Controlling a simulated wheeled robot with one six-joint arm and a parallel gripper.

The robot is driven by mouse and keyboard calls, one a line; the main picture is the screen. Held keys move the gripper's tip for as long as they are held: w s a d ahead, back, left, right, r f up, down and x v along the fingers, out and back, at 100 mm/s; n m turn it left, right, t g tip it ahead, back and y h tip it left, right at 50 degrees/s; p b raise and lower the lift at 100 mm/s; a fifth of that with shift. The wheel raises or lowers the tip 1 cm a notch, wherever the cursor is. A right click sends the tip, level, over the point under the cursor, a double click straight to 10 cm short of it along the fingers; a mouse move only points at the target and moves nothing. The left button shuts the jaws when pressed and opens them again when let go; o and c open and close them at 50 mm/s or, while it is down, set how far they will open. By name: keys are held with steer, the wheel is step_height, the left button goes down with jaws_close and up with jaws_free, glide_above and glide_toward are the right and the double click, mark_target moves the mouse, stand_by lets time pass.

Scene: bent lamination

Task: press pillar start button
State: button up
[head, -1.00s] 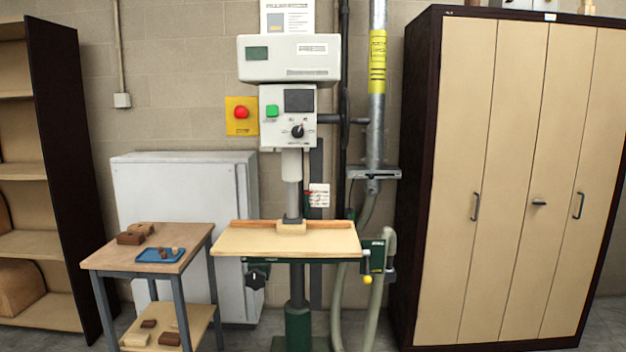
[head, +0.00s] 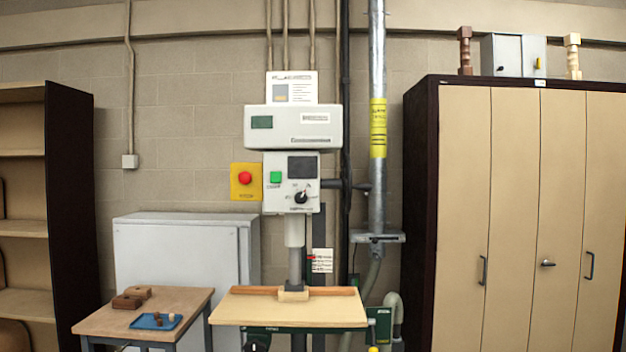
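The pillar machine stands in the middle of the head view, with a white control panel (head: 291,183) on its column. A red round button (head: 245,178) on a yellow plate is just left of the panel. The machine's wooden table (head: 290,308) is below the panel. My gripper is not in view.
A small wooden side table (head: 190,299) with brown blocks (head: 127,301) and a blue tray (head: 150,323) stands at the lower left. A grey metal cabinet (head: 175,250) is behind it. A metal pipe (head: 376,75) and a tall wardrobe (head: 510,200) are to the right.

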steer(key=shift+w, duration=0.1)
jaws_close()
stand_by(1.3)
